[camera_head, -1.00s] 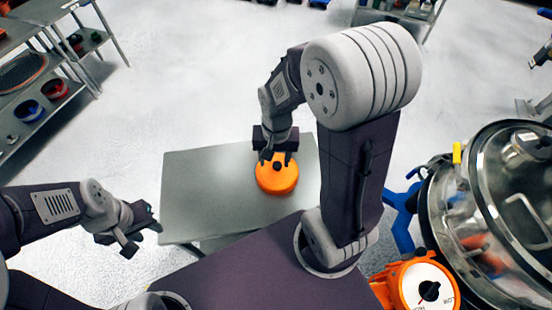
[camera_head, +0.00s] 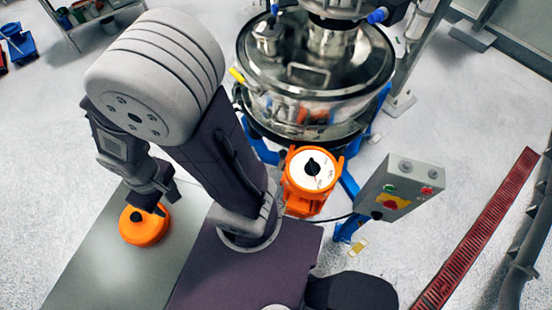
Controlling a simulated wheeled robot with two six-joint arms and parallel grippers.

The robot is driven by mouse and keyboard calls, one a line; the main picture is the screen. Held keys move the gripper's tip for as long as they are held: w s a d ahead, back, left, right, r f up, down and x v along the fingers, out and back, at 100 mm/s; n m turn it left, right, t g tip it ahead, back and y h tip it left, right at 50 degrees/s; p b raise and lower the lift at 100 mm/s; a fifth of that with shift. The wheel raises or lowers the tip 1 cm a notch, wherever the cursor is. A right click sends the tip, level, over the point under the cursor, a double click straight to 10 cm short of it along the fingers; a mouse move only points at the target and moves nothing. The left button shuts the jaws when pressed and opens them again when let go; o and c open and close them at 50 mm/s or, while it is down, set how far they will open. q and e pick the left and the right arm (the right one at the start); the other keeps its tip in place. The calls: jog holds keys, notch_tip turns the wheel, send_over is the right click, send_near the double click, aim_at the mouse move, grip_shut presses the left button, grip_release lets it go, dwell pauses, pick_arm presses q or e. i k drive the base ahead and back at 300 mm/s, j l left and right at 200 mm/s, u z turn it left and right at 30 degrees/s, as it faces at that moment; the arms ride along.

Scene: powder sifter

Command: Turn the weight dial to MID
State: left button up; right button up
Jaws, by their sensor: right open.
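The weight dial (camera_head: 312,166) is a black knob on a round white face, set on an orange motor housing (camera_head: 304,205) right of the middle. Its small lettering is too blurred to read, so I cannot tell its setting. My right gripper (camera_head: 152,208) is at the left, well away from the dial. It is open, with its fingers down at the black knob on top of a round orange object (camera_head: 142,230). I cannot tell whether the fingers touch that knob. My left gripper is out of view.
The orange object sits on a grey metal table (camera_head: 95,262). A grey control box (camera_head: 400,190) with buttons stands to the right. A red floor grate (camera_head: 480,230) lies farther right.

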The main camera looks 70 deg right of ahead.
aim_at(312, 168)
jog(key=j+z, duration=0.15)
jog(key=z, duration=3)
